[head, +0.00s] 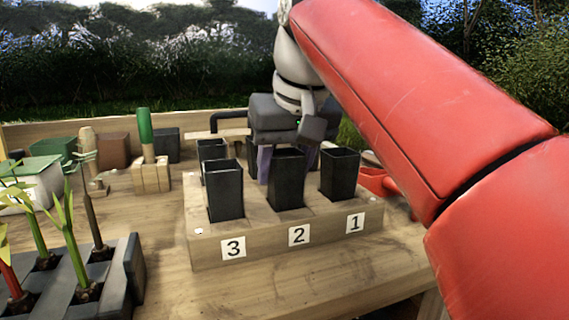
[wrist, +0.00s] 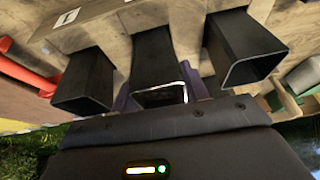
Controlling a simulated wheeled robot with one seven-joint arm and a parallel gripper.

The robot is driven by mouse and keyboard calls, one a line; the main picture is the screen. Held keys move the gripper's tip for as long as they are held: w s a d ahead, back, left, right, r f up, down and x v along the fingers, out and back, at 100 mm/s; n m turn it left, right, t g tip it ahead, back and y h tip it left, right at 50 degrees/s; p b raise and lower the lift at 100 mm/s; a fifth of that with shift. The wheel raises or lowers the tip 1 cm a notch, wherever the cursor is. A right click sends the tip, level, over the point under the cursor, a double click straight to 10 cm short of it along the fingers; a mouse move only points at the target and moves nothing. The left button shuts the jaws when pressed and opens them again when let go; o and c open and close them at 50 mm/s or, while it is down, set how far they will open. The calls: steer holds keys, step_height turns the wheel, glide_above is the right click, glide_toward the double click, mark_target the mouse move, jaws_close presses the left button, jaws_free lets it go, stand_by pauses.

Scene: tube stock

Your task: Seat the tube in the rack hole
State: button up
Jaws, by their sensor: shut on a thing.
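A wooden rack (head: 285,235) with labels 3, 2 and 1 stands on the table. Black square tubes stand in its front: tube 3 (head: 224,190), tube 2 (head: 287,182) and tube 1 (head: 340,175). Another black tube (head: 212,149) shows behind, at the left. In the wrist view, a bright-edged tube rim (wrist: 159,97) shows between the fingers.
A dark planter (head: 125,275) with seedlings stands at the front left. A wooden block with a green-handled tool (head: 146,130), a green-topped box (head: 30,175) and a red scoop (head: 378,182) lie around the rack. Table in front of the rack is clear.

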steer(key=shift+f, duration=0.4)
stand_by(0.8)
stand_by(0.5)
steer(key=o, duration=1.2)
steer(key=shift+c, duration=0.2)
step_height(320, 180, up, 4)
steer(key=p, duration=0.3)
steer(key=shift+f, duration=0.25)
steer(key=shift+r, duration=2.75)
steer(key=shift+s, duration=0.1)
